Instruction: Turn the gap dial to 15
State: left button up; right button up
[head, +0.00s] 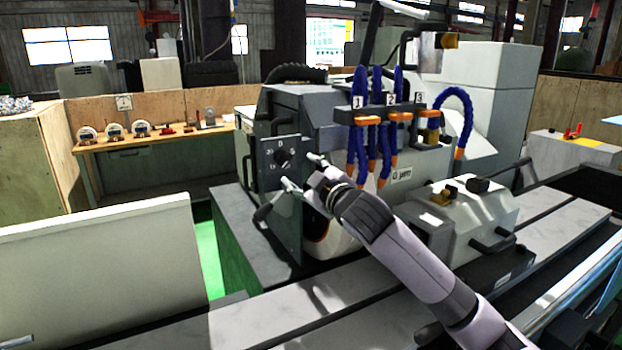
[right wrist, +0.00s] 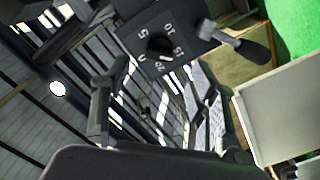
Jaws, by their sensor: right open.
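The gap dial (head: 282,157) is a small black knob on a dark plate with white numbers, on the left front of the grey grinder. In the right wrist view the gap dial (right wrist: 160,47) shows at the top middle, with 5, 10, 15, 20 and 0 around it. I cannot tell for sure which number it points to. My right gripper (head: 304,172) is open and empty, just right of the dial plate. In the right wrist view its fingers (right wrist: 150,90) are spread below the dial, apart from it. My left gripper is not in view.
A lever with a dark handle (right wrist: 245,46) sticks out beside the dial plate. Blue coolant hoses (head: 360,125) with orange nozzles hang right of the dial. A pale panel (head: 100,270) stands at the front left. A bench with gauges (head: 140,130) is behind.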

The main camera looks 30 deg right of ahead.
jog(key=shift+s+a, duration=0.1)
jog(key=shift+s, duration=1.6)
